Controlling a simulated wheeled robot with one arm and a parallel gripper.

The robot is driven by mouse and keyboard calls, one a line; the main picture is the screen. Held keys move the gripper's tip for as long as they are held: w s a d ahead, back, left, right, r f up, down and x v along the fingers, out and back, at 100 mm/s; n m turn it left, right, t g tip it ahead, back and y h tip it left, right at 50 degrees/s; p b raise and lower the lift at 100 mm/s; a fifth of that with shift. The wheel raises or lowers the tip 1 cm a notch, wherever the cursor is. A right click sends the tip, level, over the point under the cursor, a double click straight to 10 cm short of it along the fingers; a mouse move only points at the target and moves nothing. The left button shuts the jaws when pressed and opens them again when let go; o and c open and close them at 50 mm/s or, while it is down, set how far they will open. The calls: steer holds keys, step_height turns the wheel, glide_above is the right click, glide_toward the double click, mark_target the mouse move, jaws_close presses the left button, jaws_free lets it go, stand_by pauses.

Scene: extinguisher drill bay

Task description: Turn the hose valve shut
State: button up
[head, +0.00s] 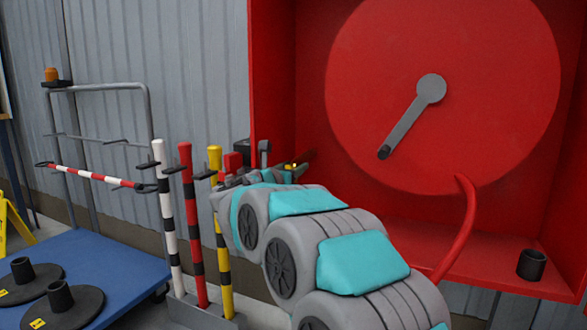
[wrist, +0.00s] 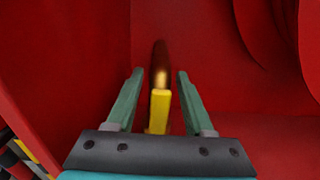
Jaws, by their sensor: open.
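The hose valve (wrist: 159,110) shows in the wrist view as a yellow lever with a brass and brown part beyond it. It lies between the two green-grey fingers of my gripper (wrist: 160,75), with a gap visible on each side. My gripper is open. In the head view only a small yellow and brown bit of the valve (head: 293,166) shows, beside the end of my gripper (head: 284,172), near the left wall of the red cabinet. My arm hides most of that spot, and the valve's turn angle is hard to tell.
The red cabinet (head: 567,150) holds a big red reel (head: 480,120) with a grey crank (head: 408,117), a red hose (head: 465,225) and a black cup (head: 531,264). Striped posts (head: 190,220) stand close left of my arm. A blue cart (head: 125,270) carries black round bases (head: 65,305).

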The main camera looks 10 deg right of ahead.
jaws_close()
stand_by(0.3)
stand_by(1.1)
